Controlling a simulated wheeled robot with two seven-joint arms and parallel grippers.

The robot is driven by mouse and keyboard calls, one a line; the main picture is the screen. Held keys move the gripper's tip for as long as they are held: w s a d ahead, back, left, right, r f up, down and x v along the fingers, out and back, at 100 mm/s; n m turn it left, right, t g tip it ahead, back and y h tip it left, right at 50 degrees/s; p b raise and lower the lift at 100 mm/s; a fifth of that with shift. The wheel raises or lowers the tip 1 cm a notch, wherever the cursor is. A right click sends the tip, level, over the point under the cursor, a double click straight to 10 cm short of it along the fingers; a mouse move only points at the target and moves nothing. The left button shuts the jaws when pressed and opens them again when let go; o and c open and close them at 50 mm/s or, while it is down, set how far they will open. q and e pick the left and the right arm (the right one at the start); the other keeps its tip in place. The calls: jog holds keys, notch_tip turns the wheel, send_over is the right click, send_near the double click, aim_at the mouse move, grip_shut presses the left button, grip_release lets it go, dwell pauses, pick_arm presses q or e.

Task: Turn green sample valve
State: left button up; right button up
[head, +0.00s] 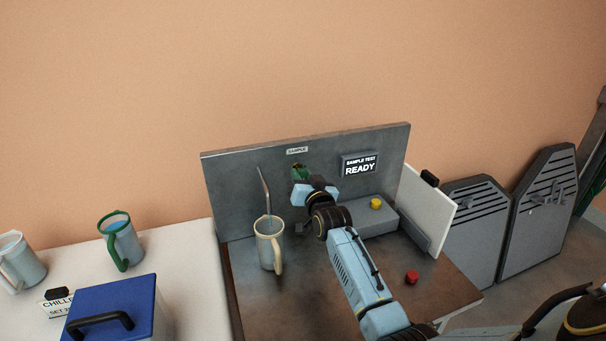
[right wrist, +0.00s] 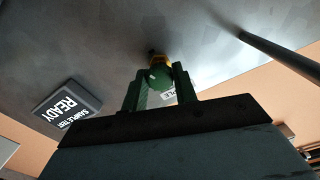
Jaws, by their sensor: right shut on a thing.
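The green sample valve (head: 297,171) sits on the upright grey panel (head: 235,190), below a small SAMPLE label (head: 297,150). My right gripper (head: 301,177) reaches up to it and partly hides it in the head view. In the right wrist view the two fingers (right wrist: 158,83) are on either side of the green valve knob (right wrist: 157,74), shut on it. A thin bent pipe (head: 264,186) comes down from the panel into a cream-handled mug (head: 268,249). The display (head: 360,165) on the panel reads SAMPLE TEST READY. My left gripper is not in view.
A yellow button (head: 376,203) is on a grey box right of my right gripper. A red button (head: 412,277) is on the brown bench. At left are a blue-lidded box (head: 128,300), a green-handled mug (head: 122,244) and another mug (head: 20,262).

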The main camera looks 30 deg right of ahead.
jog(key=o, duration=1)
jog(key=shift+c, duration=0.2)
jog(key=shift+s, duration=0.15)
jog(key=p+v, duration=0.1)
jog(key=v, duration=1.2)
jog(key=shift+a, duration=0.15)
